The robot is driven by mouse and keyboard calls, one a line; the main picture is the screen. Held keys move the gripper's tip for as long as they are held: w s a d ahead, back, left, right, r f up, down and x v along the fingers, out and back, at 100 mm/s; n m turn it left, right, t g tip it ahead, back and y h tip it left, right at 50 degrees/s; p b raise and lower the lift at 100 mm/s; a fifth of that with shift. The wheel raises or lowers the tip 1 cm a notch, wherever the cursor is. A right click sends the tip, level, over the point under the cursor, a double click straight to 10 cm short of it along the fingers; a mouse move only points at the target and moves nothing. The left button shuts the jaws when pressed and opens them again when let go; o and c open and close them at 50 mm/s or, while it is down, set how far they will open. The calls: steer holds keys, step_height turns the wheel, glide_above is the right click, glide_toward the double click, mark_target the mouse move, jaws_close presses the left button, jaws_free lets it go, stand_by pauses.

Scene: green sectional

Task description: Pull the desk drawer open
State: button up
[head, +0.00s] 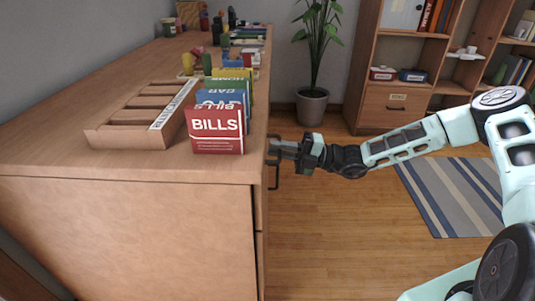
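The wooden desk (130,225) fills the left of the head view, seen from its end. Its drawer front (262,200) faces right and is seen nearly edge-on, looking flush or almost flush with the desk. A dark bar handle (275,176) stands out from the drawer front. My gripper (277,149) reaches in from the right, with its fingertips at the handle's upper part, close to the drawer front. The fingers overlap the handle in this view, so I cannot tell whether they are closed around it.
On the desk top are a wooden divided tray (122,138), a red BILLS folder box (216,132) and several other items. A potted plant (312,105), bookcase (398,105) and striped rug (455,195) lie beyond. The floor right of the desk (325,225) is clear.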

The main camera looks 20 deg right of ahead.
jaws_close()
